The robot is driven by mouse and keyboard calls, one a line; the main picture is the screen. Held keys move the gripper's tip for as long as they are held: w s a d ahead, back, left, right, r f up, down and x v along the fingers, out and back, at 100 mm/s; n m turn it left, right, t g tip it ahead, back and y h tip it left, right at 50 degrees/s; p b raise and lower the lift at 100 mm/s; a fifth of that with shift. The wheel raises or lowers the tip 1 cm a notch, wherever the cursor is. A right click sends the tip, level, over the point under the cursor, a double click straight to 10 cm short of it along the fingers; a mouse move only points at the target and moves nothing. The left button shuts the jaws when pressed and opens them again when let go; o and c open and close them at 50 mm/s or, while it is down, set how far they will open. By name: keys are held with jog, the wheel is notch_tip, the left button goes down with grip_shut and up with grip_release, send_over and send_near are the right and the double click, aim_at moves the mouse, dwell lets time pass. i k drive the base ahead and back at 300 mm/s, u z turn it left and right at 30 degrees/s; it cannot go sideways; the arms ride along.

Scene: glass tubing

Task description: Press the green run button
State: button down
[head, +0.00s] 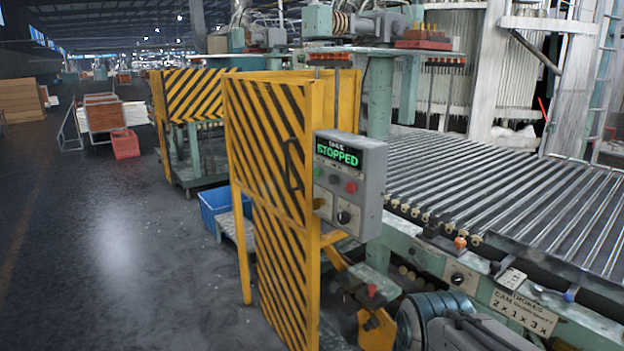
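A grey control box (372,185) is fixed at the right side of a yellow and black striped guard panel. Its display (338,154) reads "STOPPED" in green letters, with a smaller line above that is hard to read. The green run button (318,172) is the small round button at the left of the row under the display. A dark button (334,179) and a red button (351,187) are to its right. A black knob (343,217) sits lower on the box. The button's face is unobstructed. My gripper is not in view.
The striped guard panel (262,145) stands left of the box. A roller conveyor (510,190) fills the right side. A blue crate (214,205) is behind the panel. A rounded grey and teal form (435,315) is at the bottom. Open floor (110,260) lies left.

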aim_at(318, 172)
jog(key=k, duration=1.2)
jog(key=u, duration=0.25)
jog(key=i, duration=0.3)
jog(key=u, duration=1.15)
jog(key=i, duration=1.7)
jog(key=z, duration=1)
jog(key=i, duration=0.45)
jog(key=z, duration=0.55)
